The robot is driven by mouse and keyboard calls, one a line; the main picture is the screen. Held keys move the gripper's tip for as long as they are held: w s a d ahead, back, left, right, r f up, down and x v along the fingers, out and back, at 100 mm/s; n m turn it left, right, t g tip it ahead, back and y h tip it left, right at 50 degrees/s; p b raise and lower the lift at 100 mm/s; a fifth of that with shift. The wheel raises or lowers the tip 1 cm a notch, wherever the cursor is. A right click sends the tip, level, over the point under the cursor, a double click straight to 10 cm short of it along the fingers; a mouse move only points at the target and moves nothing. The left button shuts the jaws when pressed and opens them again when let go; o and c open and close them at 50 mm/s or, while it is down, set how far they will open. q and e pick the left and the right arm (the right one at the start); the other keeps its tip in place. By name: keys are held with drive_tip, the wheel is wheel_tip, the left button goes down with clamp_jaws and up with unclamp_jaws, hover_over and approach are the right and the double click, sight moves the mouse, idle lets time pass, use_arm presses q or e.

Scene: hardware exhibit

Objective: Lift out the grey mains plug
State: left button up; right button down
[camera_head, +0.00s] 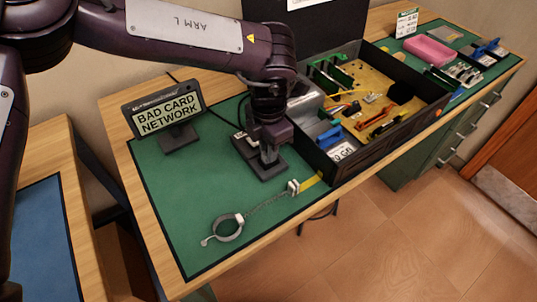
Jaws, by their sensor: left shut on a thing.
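My left gripper (268,154) points down over the green mat, left of the open computer case. It is shut on the grey mains plug, which is mostly hidden by the fingers. A dark grey block (262,172) lies on the mat right under the fingers. Whether the plug still sits in this block I cannot tell. A small light grey part with a dark cable (240,134) shows just left of the gripper. My right gripper is not in view.
The open black case (372,150) with boards and cables stands close right of the gripper. A small display (168,118) reads "BAD CARD NETWORK". A wrist strap (228,228) lies in front on the green mat (170,195). A pink box (428,50) and parts lie far right.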

use_arm(q)
drive_tip(key=shift+r, duration=0.15)
drive_tip(key=shift+r, duration=0.6)
wheel_tip(320, 180, up, 19)
drive_tip(key=p, duration=0.1)
drive_tip(key=shift+f, duration=0.2)
